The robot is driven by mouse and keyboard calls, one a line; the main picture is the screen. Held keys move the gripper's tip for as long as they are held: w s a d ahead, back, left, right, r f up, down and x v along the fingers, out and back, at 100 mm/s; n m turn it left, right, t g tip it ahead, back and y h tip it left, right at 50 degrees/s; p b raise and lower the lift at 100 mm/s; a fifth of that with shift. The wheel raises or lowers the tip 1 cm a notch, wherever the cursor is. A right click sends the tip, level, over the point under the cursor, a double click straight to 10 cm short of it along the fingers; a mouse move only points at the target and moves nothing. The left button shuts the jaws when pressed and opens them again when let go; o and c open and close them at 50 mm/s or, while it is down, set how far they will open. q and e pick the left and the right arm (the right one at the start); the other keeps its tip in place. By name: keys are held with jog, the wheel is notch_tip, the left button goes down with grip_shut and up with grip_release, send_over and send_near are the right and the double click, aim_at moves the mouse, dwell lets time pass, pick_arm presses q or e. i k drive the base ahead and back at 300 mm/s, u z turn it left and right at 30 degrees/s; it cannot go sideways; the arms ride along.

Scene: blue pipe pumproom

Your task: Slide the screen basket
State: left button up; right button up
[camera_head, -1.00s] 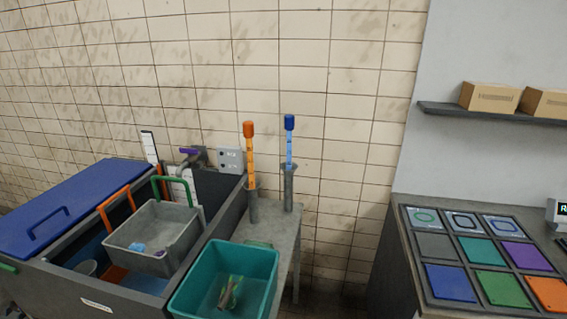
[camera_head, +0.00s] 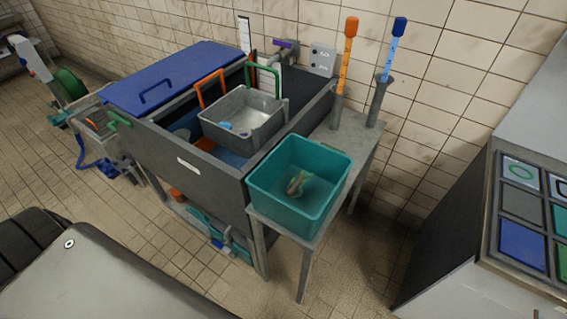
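The screen basket (camera_head: 242,117) is a grey open box in the large dark grey tank (camera_head: 205,177). An orange handle (camera_head: 209,86) and a green handle (camera_head: 263,79) stand up at its far side. A few small blue and purple bits lie in it. The blue lid (camera_head: 172,76) with a dark blue handle covers the tank's left part. Neither of my grippers shows in the view.
A teal bin (camera_head: 299,187) with a crumpled wrapper stands on a small grey table (camera_head: 353,140) right of the tank. Orange (camera_head: 347,56) and blue (camera_head: 393,50) tools stand upright behind it. A counter with coloured tiles (camera_head: 522,204) is at the right. Tiled floor (camera_head: 130,215) lies open in front.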

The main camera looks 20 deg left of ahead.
aim_at(245, 107)
jog(key=z, duration=1.45)
jog(key=k, duration=1.3)
jog(key=u, duration=1.55)
jog(key=i, duration=0.6)
